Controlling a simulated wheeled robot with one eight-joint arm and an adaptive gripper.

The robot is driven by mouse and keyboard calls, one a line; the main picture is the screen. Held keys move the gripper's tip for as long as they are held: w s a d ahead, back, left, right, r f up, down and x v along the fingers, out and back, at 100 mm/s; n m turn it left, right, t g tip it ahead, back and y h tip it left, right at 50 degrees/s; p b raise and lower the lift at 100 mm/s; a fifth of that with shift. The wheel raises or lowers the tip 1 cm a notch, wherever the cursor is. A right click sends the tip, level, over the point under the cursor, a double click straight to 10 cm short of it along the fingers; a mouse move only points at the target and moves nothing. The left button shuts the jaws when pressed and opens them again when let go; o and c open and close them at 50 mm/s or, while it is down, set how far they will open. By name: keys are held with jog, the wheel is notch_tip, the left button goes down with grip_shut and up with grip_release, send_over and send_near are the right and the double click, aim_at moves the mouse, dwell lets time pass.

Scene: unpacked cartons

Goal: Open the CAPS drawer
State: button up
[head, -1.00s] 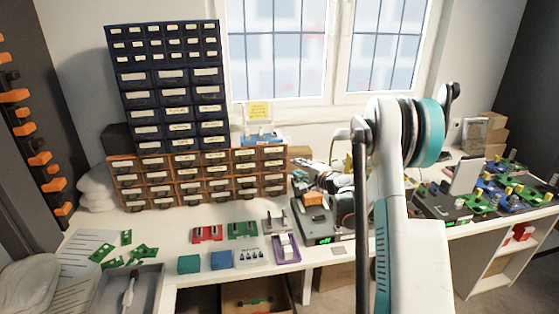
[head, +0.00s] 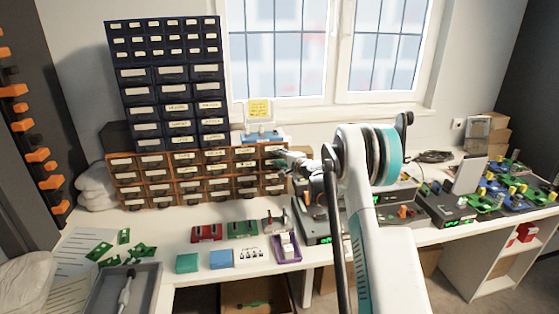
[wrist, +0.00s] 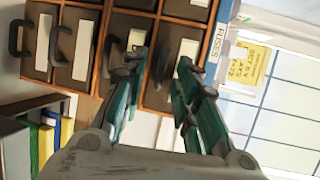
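The low orange-framed drawer cabinet (head: 175,172) has brown drawers with pale labels and dark pull handles. The labels are too small or turned to read, so I cannot tell which drawer is CAPS. My gripper (head: 280,152) is at the right end of its top row in the head view. In the wrist view, my gripper (wrist: 160,72) has its teal fingers apart, pointing at the drawer fronts. A dark handle (wrist: 163,62) shows between the fingertips; I cannot tell whether they touch it. Cabinet drawers (wrist: 72,45) in view look closed. The fingers hide parts of the fronts.
A tall dark-blue drawer cabinet (head: 170,88) stands behind the orange one. A sign with a yellow note (head: 259,110) is beside it. Small boards and boxes, including a blue block (head: 221,259), lie on the white bench before the cabinet. Electronic units are at right.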

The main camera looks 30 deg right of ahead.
grip_shut()
jog(key=s+a, duration=0.3)
jog(key=s, duration=0.6)
jog(key=shift+s+b, duration=0.3)
jog(key=shift+b, duration=0.05)
grip_release()
jog(key=shift+w+d, duration=0.1)
jog(key=v, duration=1.2)
